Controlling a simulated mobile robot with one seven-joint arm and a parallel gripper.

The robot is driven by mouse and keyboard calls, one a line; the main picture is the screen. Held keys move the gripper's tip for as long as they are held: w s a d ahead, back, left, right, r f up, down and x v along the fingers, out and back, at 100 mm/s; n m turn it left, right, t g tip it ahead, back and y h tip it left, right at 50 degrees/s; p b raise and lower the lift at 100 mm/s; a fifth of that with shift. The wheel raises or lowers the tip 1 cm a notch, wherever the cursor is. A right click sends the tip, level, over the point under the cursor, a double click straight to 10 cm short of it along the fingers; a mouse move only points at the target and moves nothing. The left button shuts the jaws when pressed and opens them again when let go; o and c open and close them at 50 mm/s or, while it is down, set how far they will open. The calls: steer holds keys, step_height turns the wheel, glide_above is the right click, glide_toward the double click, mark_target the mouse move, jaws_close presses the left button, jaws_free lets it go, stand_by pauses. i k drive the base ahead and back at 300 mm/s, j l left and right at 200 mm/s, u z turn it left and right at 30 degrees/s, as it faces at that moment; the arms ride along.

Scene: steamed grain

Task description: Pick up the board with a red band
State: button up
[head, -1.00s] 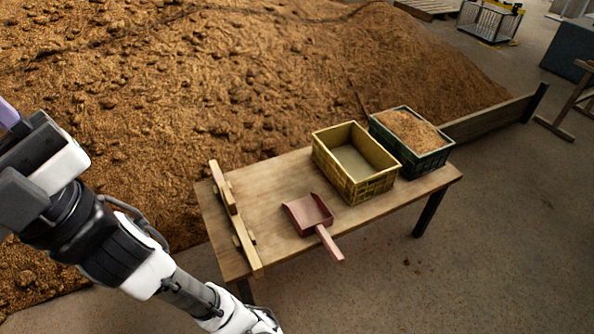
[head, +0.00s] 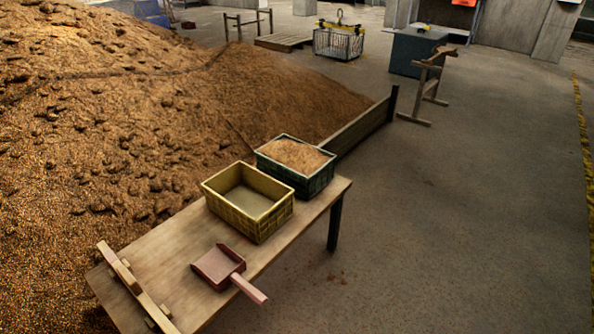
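I cannot make out any board with a red band in the head view. A wooden rack-like piece (head: 134,286) lies at the near left end of the wooden table (head: 170,245), and no red band shows on it. A long plank (head: 362,132) stands on edge beside the grain pile, also with no red band visible. My gripper is not in view.
On the table are a red scoop (head: 221,264), an empty yellow crate (head: 250,226) and a green crate (head: 318,183) filled with grain. A large grain heap (head: 110,130) fills the left. A wooden trestle (head: 428,88), wire cage (head: 338,43) and pallet (head: 284,41) stand farther back. Right floor is clear.

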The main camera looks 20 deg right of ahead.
mark_target(166, 327)
steer(key=i, duration=0.4)
steer(key=i+l+u, duration=0.1)
steer(key=i+u, duration=0.2)
steer(key=i+l+u, duration=0.3)
steer(key=j+u, duration=0.1)
steer(key=u, duration=1.05)
steer(key=i+l, duration=0.05)
